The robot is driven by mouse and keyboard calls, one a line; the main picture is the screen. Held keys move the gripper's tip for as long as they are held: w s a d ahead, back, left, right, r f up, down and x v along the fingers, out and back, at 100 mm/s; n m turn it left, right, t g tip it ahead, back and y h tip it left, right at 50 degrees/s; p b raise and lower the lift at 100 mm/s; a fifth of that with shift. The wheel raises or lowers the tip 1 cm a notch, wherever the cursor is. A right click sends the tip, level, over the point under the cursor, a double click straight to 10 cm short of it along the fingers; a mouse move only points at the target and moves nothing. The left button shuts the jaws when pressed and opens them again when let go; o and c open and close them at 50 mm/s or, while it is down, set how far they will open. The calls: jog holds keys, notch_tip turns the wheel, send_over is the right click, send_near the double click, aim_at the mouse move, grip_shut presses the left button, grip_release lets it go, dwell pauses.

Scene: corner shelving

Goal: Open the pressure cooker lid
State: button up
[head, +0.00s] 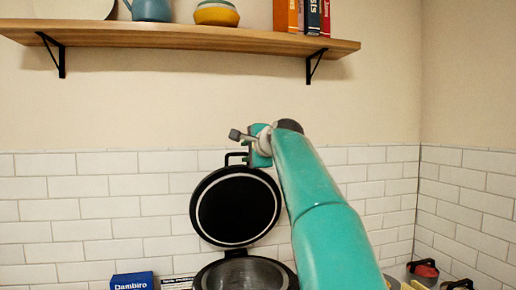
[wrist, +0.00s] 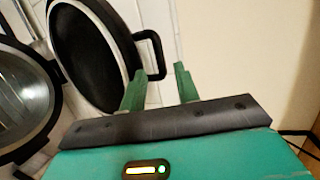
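The pressure cooker lid (head: 236,207) stands raised and near upright above the pot, its dark inner side facing me in the head view. The lid also shows at the upper left of the wrist view (wrist: 92,52), with its black loop handle (wrist: 160,56) at its edge. The open pot (head: 245,262) is below it, its metal inside showing; it is also at the left edge of the wrist view (wrist: 52,75). I cannot tell whether a finger touches the handle.
A wooden shelf (head: 180,36) on black brackets holds a blue jug (head: 151,10), bowls (head: 216,14) and several books (head: 312,16) above. A blue box marked Dambiro (head: 132,281) stands left of the pot. Red-topped items (head: 425,270) sit at the lower right. The tiled wall is close behind the lid.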

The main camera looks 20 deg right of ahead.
jog(key=v, duration=0.6)
jog(key=shift+s, duration=0.35)
jog(key=shift+d, duration=0.1)
jog(key=s+a+f+n+g+h, duration=0.1)
jog(key=s+f+n+g, duration=0.3)
jog(key=s+f, duration=1.5)
jog(key=s+a+f+n+g+h, duration=0.2)
jog(key=s+f+n+g, duration=0.3)
jog(key=s+f+n, duration=0.7)
jog(key=s+f, duration=0.7)
jog(key=f, duration=0.2)
jog(key=shift+s+a+f, duration=0.15)
jog(key=shift+s+f, duration=0.05)
jog(key=shift+f, duration=0.05)
